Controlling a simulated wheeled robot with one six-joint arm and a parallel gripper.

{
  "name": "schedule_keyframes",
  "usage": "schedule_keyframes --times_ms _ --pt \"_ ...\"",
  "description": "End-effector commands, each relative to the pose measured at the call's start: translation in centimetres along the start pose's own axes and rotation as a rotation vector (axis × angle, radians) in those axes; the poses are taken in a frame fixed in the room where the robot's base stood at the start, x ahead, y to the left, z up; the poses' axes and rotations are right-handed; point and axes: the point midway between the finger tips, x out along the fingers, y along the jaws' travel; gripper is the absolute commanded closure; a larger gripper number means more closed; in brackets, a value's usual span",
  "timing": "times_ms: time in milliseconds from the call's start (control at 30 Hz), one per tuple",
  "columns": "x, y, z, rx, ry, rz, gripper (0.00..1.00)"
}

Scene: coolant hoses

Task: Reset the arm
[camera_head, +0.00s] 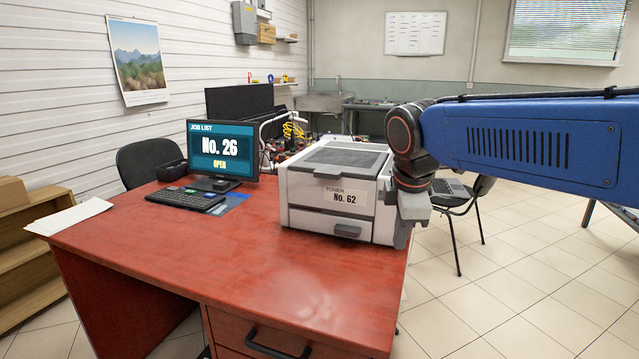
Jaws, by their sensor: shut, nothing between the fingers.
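My arm (530,138) shows as a blue link reaching in from the right edge to a dark wrist joint with orange rings. My gripper (403,236) points down at the right side of a white and grey printer and is shut, with nothing held. It overlaps the printer's right edge in the picture; I cannot tell whether it touches. The printer (305,218) stands on a red-brown desk (250,285) and bears a label reading "TONER No. 62".
A monitor (222,148) reading "JOB LIST No. 26 OPEN", a keyboard (182,199) and paper (68,216) are on the desk. A chair (462,205) stands behind my arm. A cluttered bench lies behind the desk. The tiled floor at right is mostly clear.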

Motion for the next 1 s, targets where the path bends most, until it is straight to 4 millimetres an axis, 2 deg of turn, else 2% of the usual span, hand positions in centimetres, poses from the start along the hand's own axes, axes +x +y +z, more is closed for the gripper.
schedule_keyframes --times_ms 33,200,400,600,800,1000 --pt "0.1 -1.6 1.6 0.096 0.005 0.002 1.00" --pt "1.1 -6.6 5.7 0.429 0.023 0.007 1.00" --pt "2.8 -12.8 9.4 0.822 0.048 0.015 1.00" --pt "5.2 -18.9 11.8 1.200 0.075 0.020 1.00" --pt "7.0 -22.8 12.8 1.451 0.096 0.023 1.00" --pt "7.6 -23.9 13.0 1.525 0.102 0.023 1.00"
